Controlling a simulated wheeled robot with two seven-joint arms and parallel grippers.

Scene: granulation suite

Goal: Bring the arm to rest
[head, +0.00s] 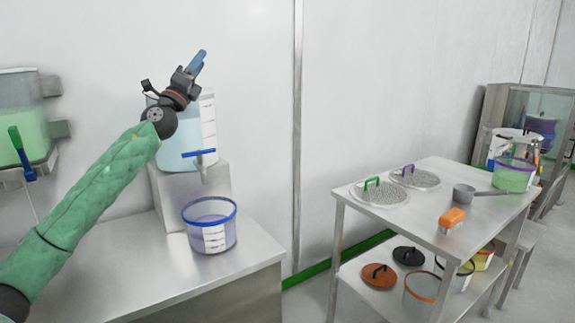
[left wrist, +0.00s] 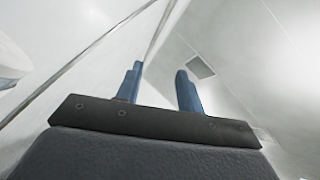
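My left arm, in a green sleeve (head: 85,200), reaches up from the lower left in the head view. My left gripper (head: 200,58) is raised in front of the white wall, above the clear dispenser tank (head: 208,120), with its blue fingers pointing up. In the left wrist view, the two blue fingers of the left gripper (left wrist: 158,80) stand apart with nothing between them. Only wall and ceiling show behind them. My right gripper is in neither view.
The tank stands on a steel block (head: 215,180) on the left bench (head: 150,275), beside a blue-rimmed bucket (head: 209,235). A green-filled tank (head: 30,125) is at far left. A steel cart (head: 395,230) at right carries lids, a scoop and containers.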

